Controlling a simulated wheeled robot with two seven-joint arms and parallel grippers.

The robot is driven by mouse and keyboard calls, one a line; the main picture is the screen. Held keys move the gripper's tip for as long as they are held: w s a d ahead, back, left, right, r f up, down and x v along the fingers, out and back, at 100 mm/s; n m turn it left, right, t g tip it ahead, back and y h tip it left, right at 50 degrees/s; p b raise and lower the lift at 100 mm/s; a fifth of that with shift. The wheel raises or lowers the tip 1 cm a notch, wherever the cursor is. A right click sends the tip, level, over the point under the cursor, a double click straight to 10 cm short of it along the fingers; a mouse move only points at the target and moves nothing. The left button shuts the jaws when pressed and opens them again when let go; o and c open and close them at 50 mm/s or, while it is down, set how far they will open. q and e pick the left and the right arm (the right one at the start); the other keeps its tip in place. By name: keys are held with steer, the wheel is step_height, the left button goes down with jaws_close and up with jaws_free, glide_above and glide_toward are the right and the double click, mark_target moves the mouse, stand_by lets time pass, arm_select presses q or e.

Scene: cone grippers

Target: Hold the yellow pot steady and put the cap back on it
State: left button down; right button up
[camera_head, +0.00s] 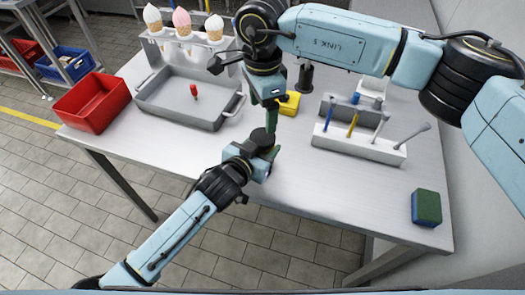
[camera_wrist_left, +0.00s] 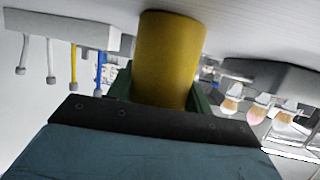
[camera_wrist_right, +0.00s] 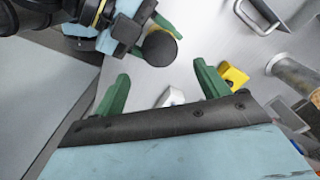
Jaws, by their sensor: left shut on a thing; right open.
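The yellow pot (camera_wrist_left: 170,60) stands between the fingers of my left gripper (camera_head: 266,152), which is shut on it; in the left wrist view it fills the gap. A dark round disc (camera_wrist_right: 160,48) covers the pot's top in the right wrist view; it looks like the cap, but I cannot tell whether it is fully seated. My right gripper (camera_wrist_right: 160,88) is open, with nothing between its fingers. In the head view it hangs just above and beyond the pot and hides part of the table.
A yellow block (camera_head: 289,103) and a small white thing (camera_wrist_right: 170,98) lie near my right gripper. A grey tray (camera_head: 180,117), red bin (camera_head: 92,102) and cone stand (camera_head: 188,52) are at left. A tool rack (camera_head: 358,145) and green-blue sponge (camera_head: 426,207) are at right. The front middle is clear.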

mark_target(262, 136)
steer(key=n, duration=0.5)
steer(key=shift+n, duration=0.3)
steer(key=shift+f, duration=0.1)
steer(key=shift+f, duration=3.9)
steer(key=shift+c, duration=0.2)
steer(key=c, duration=1)
steer(key=shift+o, duration=0.2)
steer(key=m, duration=0.7)
